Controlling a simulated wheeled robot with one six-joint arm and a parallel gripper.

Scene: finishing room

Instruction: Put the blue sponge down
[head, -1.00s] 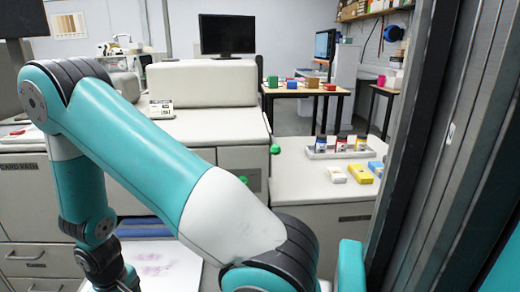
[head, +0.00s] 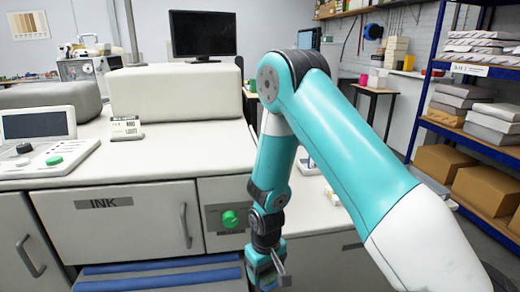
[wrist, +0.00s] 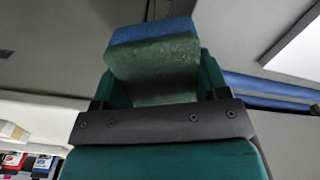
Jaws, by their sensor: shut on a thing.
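The blue sponge (wrist: 152,30) is between the fingers of my gripper (wrist: 160,85) in the wrist view, with a blue top and a dark green face toward the camera. My gripper is shut on it. In the head view my gripper (head: 270,274) hangs low, in front of the cabinet with the green knob. The sponge cannot be made out there.
A grey machine with an INK drawer (head: 115,222) and a control panel (head: 40,140) fills the left. Blue rails (head: 160,278) run below it. A shelf rack (head: 465,130) with boxes stands at right. Small bottles (wrist: 42,165) show at lower left in the wrist view.

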